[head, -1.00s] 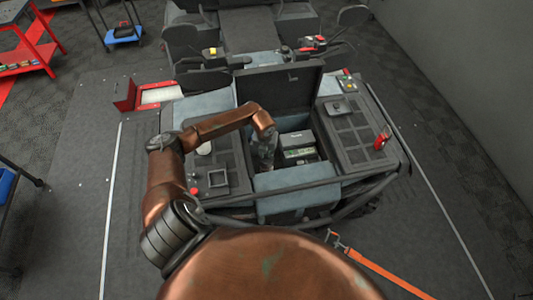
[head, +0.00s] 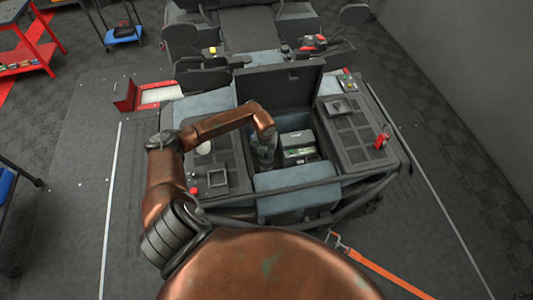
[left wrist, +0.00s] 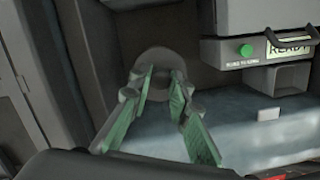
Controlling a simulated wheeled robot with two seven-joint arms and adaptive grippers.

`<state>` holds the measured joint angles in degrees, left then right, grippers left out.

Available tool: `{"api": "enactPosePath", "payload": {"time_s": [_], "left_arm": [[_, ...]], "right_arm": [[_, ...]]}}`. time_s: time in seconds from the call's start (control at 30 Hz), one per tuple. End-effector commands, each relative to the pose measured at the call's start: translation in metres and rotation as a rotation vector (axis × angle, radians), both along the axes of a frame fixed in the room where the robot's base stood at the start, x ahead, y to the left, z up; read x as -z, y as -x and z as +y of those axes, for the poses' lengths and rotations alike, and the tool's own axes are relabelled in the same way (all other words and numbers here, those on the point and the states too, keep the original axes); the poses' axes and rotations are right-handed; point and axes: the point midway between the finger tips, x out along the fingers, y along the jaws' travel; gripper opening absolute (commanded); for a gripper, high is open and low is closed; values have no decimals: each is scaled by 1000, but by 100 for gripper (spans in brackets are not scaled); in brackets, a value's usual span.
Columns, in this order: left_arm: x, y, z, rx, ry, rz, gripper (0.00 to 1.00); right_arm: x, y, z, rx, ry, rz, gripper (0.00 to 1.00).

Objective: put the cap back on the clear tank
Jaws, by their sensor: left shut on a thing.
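My left gripper (head: 264,155) reaches down into the open bay of the vehicle, beside a dark box. In the left wrist view its green-padded fingers (left wrist: 164,76) point away from the camera and are shut on a small dark grey piece, the cap (left wrist: 159,88). In the head view the gripper and arm hide most of this spot. My right gripper is not in view.
The dark box (head: 298,146) with a label and a green button (left wrist: 246,50) stands close right of the gripper. The raised lid (head: 280,90) stands behind the bay. Flat dark panels flank it; the right one carries a red part (head: 382,140).

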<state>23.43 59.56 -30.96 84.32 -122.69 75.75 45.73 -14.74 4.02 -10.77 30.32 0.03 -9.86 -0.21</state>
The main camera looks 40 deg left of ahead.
Motion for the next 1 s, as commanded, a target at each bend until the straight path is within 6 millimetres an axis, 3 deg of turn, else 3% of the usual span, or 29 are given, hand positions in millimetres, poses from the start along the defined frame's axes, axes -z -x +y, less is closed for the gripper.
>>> {"api": "enactPosePath", "payload": {"time_s": [0.27, 0.3, 0.57, 0.77, 1.0], "left_arm": [[0, 0, 0, 0, 0, 0, 1], [0, 0, 0, 0, 0, 0, 19], [0, 0, 0, 0, 0, 0, 37], [0, 0, 0, 0, 0, 1, 38], [0, 0, 0, 0, 0, 1, 54]], "right_arm": [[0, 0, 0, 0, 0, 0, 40], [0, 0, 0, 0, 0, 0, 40], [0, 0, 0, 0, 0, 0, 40], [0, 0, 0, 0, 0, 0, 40], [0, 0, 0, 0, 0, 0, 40]]}}
